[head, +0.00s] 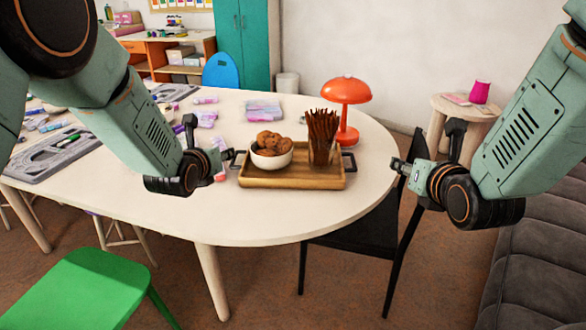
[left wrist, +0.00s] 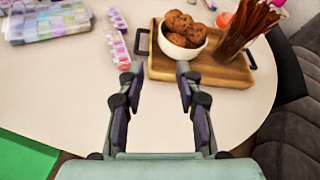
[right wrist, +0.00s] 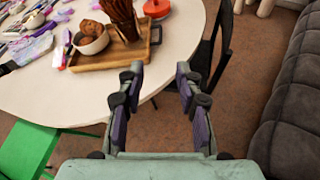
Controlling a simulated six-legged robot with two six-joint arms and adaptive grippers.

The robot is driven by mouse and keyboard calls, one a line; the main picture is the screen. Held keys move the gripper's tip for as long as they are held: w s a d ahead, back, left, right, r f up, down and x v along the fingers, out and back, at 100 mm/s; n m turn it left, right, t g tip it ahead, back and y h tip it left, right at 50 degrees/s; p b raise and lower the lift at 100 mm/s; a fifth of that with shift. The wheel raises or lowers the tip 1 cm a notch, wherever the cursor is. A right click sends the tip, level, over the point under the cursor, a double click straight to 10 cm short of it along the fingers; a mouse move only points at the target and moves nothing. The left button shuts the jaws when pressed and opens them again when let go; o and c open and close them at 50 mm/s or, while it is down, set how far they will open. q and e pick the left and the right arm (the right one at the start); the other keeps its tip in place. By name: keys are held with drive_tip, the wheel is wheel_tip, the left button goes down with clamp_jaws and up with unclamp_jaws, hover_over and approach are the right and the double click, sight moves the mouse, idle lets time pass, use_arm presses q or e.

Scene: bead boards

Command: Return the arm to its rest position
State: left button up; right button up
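My left gripper (left wrist: 158,76) is open and empty in the left wrist view, its fingers spread over the white table near the tray's left end. In the head view my left gripper (head: 236,158) is left of the wooden tray (head: 290,181), close to its left handle; I cannot tell if they touch. My right gripper (right wrist: 160,72) is open and empty in the right wrist view. In the head view my right gripper (head: 398,160) is right of the tray, out past the table's right edge. The tray carries a white bowl (head: 270,160) of cookies and a glass of brown sticks (head: 322,130).
The white table (head: 240,227) also holds an orange lamp (head: 346,92) and, at left, a grey bead board (head: 50,155) and purple bead packs. A black chair (head: 372,235) stands at the right edge, a green chair (head: 75,290) at front left, a grey sofa (head: 535,250) at right.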

use_arm(q)
drive_tip(key=shift+d+r, duration=0.1)
drive_tip(key=shift+d, duration=0.05)
use_arm(e)
drive_tip(key=shift+s+d, duration=0.1)
drive_tip(key=shift+d, duration=0.05)
